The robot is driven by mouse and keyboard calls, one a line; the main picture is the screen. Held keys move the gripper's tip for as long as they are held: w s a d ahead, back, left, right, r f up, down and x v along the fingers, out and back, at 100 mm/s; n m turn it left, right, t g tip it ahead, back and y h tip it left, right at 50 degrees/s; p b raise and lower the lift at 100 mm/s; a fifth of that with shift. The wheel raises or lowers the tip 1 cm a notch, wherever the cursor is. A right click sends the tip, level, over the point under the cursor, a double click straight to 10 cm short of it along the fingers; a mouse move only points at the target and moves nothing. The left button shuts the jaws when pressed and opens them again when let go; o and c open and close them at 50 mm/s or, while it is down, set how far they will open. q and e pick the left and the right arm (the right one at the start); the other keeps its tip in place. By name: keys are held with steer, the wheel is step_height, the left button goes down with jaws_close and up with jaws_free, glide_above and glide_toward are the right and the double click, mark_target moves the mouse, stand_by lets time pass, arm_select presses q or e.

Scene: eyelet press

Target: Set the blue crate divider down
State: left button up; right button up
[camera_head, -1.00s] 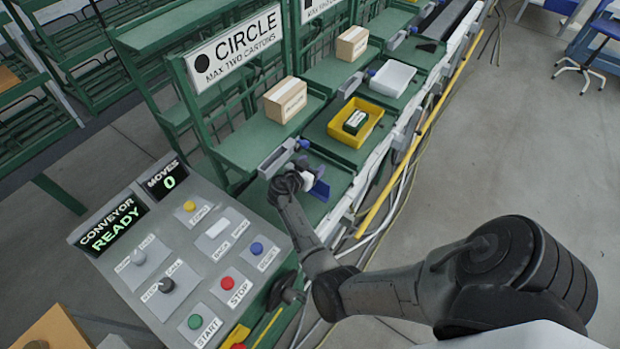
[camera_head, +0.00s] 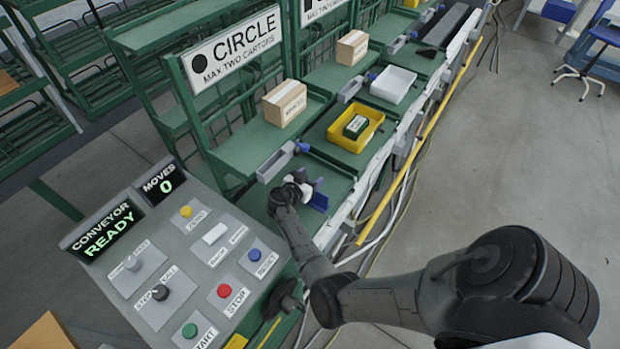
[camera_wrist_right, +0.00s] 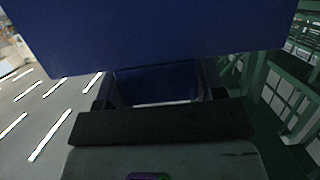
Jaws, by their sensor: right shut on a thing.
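The blue crate divider shows in the head view (camera_head: 319,201) as a small dark blue piece at my right gripper (camera_head: 300,188). In the right wrist view the divider (camera_wrist_right: 160,35) fills the top of the picture, in front of the dark gripper jaws. My right gripper is shut on it, over the near green shelf (camera_head: 335,178). I cannot tell whether the divider touches the shelf. My left gripper is not in view.
A brown carton (camera_head: 285,103) sits on the green ledge. The control panel (camera_head: 190,300) with several buttons lies at the near left. A white tray (camera_head: 393,84) stands farther back.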

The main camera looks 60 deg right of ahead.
steer(key=o, duration=1.2)
steer(key=shift+f, duration=0.1)
steer(key=s+v, duration=0.1)
steer(key=v, duration=0.6)
steer(key=s+a+n+t+y, duration=0.25)
steer(key=s+n, duration=0.35)
steer(key=s, duration=0.3)
steer(key=s+a+n+y, duration=0.4)
steer(key=s+a+n, duration=0.1)
steer(key=a, duration=0.2)
steer(key=s+a+n+t+y, duration=0.1)
steer(key=s+a+n+y, duration=0.3)
steer(key=a, duration=0.4)
steer(key=s+a+r+n+t+y, duration=0.1)
steer(key=s+a+n+y, duration=0.3)
steer(key=s+a+n, duration=0.2)
steer(key=shift+s+a+r+b, duration=0.1)
steer(key=shift+a+b, duration=0.2)
steer(key=shift+a, duration=0.55)
